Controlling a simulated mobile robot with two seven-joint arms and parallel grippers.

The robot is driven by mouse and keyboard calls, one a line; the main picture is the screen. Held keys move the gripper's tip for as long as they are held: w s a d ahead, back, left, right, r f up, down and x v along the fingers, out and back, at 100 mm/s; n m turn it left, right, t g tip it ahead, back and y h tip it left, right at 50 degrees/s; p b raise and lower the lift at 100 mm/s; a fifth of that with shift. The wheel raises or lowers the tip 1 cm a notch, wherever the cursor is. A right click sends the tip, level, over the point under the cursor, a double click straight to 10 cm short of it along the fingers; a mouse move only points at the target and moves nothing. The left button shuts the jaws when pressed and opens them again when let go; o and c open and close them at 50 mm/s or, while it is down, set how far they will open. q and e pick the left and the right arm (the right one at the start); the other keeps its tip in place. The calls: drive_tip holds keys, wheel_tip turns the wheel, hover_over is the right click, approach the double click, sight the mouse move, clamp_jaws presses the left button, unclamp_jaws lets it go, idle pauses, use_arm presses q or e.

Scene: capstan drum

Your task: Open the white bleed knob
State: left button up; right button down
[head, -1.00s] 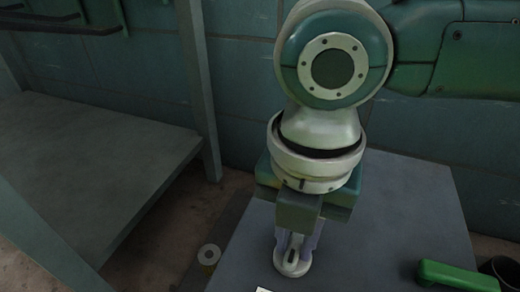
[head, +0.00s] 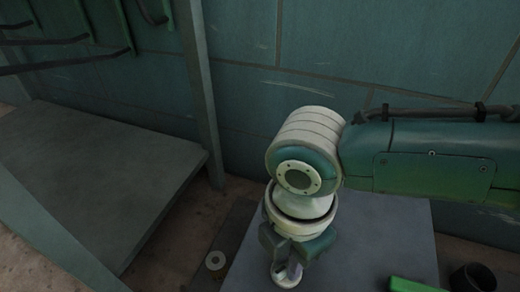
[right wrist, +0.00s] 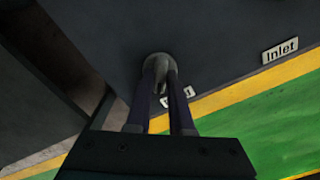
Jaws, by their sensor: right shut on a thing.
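The white bleed knob (head: 285,281) is a pale round knob on the grey top near the bottom middle of the head view. My right gripper (head: 288,268) comes down on it from above and is shut on it. In the right wrist view the fingers (right wrist: 161,80) close on the pale knob (right wrist: 158,58), which they partly cover. A small white label (right wrist: 186,92) beside the knob is partly hidden by a finger. My left gripper is not in view.
The grey top (head: 385,240) is clear right of the knob. A green part (head: 412,285) and a dark cup-like thing (head: 472,278) are at lower right. An "Inlet" label (right wrist: 281,50) is near a yellow stripe. A shelf (head: 100,175) stands at left.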

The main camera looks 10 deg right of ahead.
drive_tip(key=m+p, duration=0.2)
drive_tip(key=shift+r+m, duration=0.2)
drive_tip(key=shift+m, duration=0.2)
drive_tip(key=m+p, duration=0.1)
drive_tip(key=m, duration=0.1)
drive_tip(key=shift+m, duration=0.4)
drive_tip(key=m+p, duration=0.1)
drive_tip(key=m, duration=0.2)
drive_tip(key=shift+f, duration=0.1)
drive_tip(key=shift+m+p, duration=0.5)
drive_tip(key=shift+m, duration=0.7)
drive_tip(key=c, duration=0.8)
unclamp_jaws()
drive_tip(key=shift+f, duration=0.1)
